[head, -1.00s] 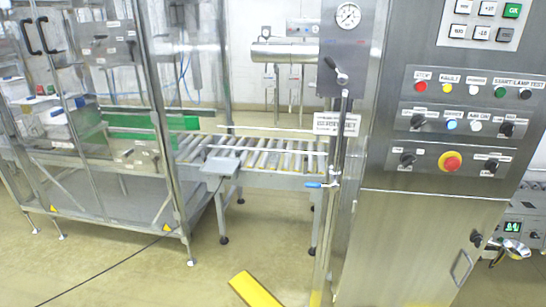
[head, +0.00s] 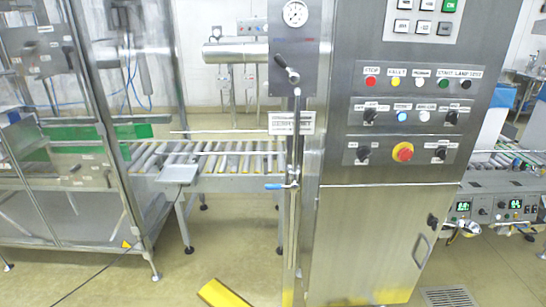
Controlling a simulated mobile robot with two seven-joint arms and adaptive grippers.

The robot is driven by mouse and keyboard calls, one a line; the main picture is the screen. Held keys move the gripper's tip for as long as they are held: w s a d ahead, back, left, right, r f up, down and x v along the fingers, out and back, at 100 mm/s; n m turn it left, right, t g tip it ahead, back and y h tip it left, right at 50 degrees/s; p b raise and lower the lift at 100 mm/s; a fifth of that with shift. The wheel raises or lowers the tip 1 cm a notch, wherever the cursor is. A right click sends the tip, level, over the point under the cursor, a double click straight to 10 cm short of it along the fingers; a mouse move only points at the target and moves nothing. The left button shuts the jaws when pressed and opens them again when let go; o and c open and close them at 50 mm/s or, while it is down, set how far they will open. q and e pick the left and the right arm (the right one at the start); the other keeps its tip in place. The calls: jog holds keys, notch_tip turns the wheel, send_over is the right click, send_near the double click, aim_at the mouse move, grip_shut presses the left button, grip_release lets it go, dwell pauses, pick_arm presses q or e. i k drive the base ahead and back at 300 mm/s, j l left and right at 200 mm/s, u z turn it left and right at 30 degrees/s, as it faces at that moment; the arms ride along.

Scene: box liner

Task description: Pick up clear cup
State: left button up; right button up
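No clear cup can be made out in the head view. Neither of my grippers shows in the head view, so their state is hidden from me.
A tall steel control cabinet (head: 385,220) with buttons stands right of centre. A roller conveyor (head: 225,164) runs behind it to a clear-walled machine (head: 75,190) at left. A yellow block (head: 222,294) lies on the floor in front. Bare floor (head: 170,285) lies at front left.

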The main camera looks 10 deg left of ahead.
aim_at(232, 159)
jog(key=i+j+z, duration=0.65)
jog(key=j, duration=0.25)
jog(key=i+j, duration=0.15)
jog(key=j, duration=0.2)
jog(key=i+j+z, duration=0.15)
jog(key=j, duration=0.15)
jog(key=i+j, duration=0.15)
jog(key=j, duration=0.2)
